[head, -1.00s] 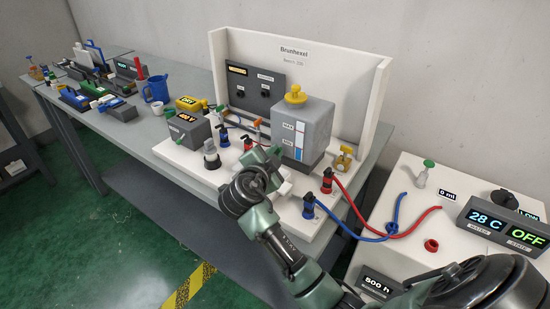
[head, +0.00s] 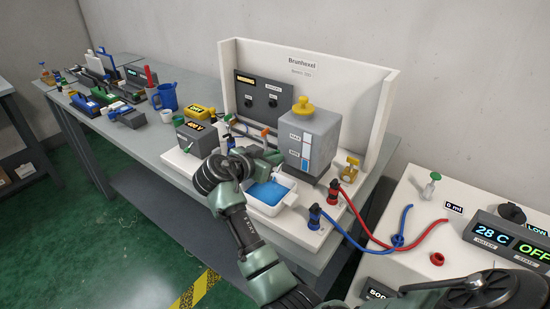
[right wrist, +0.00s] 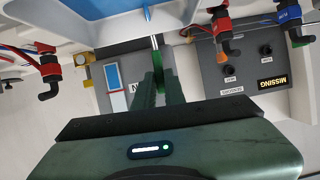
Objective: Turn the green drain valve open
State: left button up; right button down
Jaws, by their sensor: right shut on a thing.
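The green drain valve handle (right wrist: 159,64) shows in the right wrist view, on a metal stem below the grey tank (right wrist: 112,105). My right gripper (right wrist: 160,82) has its dark fingers close on either side of this handle and is shut on it. In the head view my right gripper (head: 270,157) is in front of the grey tank (head: 313,135) and hides the valve. A white tray (head: 285,201) with blue liquid stands below it. A short blue streak (right wrist: 148,12) shows near the tray in the wrist view. My left gripper is not in view.
Red (head: 333,192) and blue (head: 314,215) hose valves stand right of the tray. A yellow valve (head: 351,167) is near the panel's right end. A grey 48 V box (head: 197,137) is at left. A white cabinet with displays is at the far right.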

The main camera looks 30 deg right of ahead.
jog(key=shift+w+g, duration=0.1)
jog(key=shift+g, duration=0.2)
dwell(0.4)
jog(key=c, duration=1.5)
grip_release()
jog(key=shift+a, duration=0.1)
